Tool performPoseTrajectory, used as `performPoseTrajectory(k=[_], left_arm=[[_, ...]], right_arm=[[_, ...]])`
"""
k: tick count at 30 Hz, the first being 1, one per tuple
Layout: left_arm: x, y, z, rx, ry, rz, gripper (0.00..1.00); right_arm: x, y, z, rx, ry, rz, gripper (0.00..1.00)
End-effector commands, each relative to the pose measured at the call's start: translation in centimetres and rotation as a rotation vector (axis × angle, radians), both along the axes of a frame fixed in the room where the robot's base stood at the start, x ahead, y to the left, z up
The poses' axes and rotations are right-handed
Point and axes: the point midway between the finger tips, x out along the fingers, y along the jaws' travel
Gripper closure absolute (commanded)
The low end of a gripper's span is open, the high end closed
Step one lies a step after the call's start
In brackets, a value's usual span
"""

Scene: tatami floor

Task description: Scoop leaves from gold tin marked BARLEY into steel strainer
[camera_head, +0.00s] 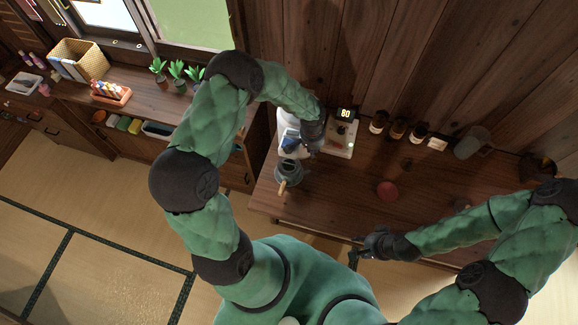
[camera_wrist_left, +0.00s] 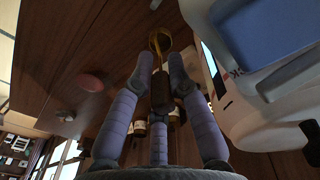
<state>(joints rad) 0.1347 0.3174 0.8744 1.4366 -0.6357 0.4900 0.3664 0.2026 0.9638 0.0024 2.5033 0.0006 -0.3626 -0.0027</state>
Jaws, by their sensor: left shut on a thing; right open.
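My left gripper (camera_head: 312,146) is over the back left of the wooden table, beside a white appliance. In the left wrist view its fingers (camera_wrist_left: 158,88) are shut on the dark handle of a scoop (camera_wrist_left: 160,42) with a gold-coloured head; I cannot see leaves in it. A grey-green pot (camera_head: 289,171) with a wooden handle stands in front of that gripper; I cannot tell whether the steel strainer is in it. I cannot make out a gold tin marked BARLEY. My right gripper (camera_head: 364,251) is open and empty, in front of the table's front edge.
The white appliance (camera_head: 290,128) with a blue part and a device reading 80 (camera_head: 342,134) stand close to my left gripper. Several brown jars (camera_head: 397,129) line the back. A red disc (camera_head: 387,190) lies mid-table, with clear wood around it. A grey container (camera_head: 470,143) stands at right.

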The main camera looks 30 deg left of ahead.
Motion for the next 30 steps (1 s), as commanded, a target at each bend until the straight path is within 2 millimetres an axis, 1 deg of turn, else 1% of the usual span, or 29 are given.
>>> performPoseTrajectory(k=[1,6,15,21,30], left_arm=[[0.1,-0.2,-0.7,0.006,0.001,-0.002,1.00],[0.4,-0.5,-1.7,0.030,0.010,-0.002,1.00],[0.6,-1.1,-3.2,0.064,0.029,0.000,1.00],[0.7,-1.3,-3.5,0.076,0.034,-0.001,1.00],[0.7,-1.3,-3.5,0.078,0.035,0.000,1.00]], right_arm=[[0.0,0.0,-0.9,0.000,0.000,0.000,0.58],[0.0,0.0,-2.5,0.000,0.000,0.000,0.58],[0.0,0.0,-4.6,0.000,0.000,0.000,0.58],[0.0,0.0,-5.1,0.000,0.000,0.000,0.58],[0.0,0.0,-5.1,0.000,0.000,0.000,0.58]])
